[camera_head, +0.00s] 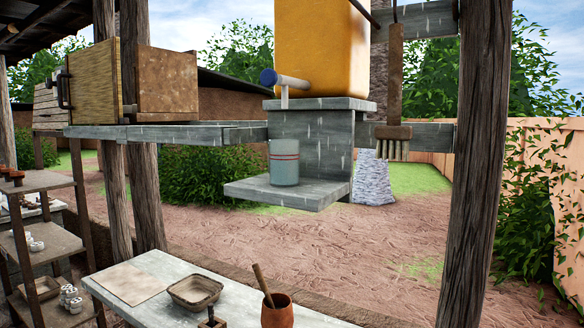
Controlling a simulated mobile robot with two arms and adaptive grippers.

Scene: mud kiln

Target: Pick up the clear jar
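The clear jar (284,162) is a bluish see-through cylinder with thin red bands around its upper part. It stands upright on a small grey plank shelf (314,194), beneath the tap (284,80) of a large yellow container (322,45). The jar's whole front shows and nothing blocks it from this side. There is a gap between the tap and the jar's top. Neither of my grippers shows in the head view.
A brush (394,90) hangs right of the jar, near a thick wooden post (478,150). Below, a table (150,270) holds a shallow tray (195,290), a clay pot (277,312) with a stick and a small dark object (212,321). Wooden boxes (167,80) stand upper left.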

